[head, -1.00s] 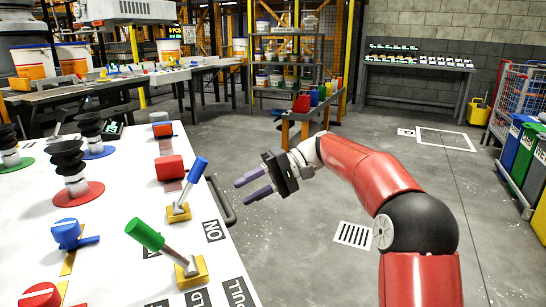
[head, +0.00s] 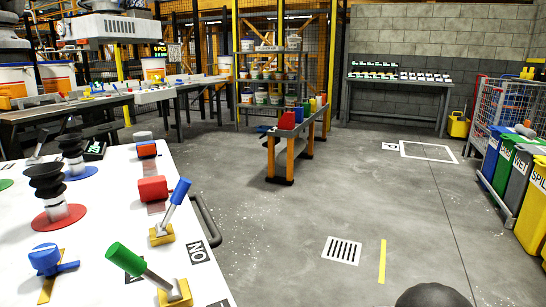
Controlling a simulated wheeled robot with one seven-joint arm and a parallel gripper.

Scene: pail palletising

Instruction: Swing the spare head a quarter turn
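Black bellows heads on pale stems stand on the white table (head: 110,200) at the left. One head (head: 47,178) stands upright on a red disc (head: 38,222). Another head (head: 72,146) stands behind it on a blue disc (head: 82,173). A green disc (head: 4,184) is cut off at the left edge. I cannot tell which head is the spare. My gripper is out of view. Only a dark rounded joint of my arm shows at the bottom edge.
A green-handled lever (head: 126,259) and a blue-handled lever (head: 179,191) stand near the table's right edge, with a red block (head: 153,189) behind. A blue knob (head: 45,258) is at front left. An orange-legged rack (head: 271,157) stands beyond. The middle floor is clear.

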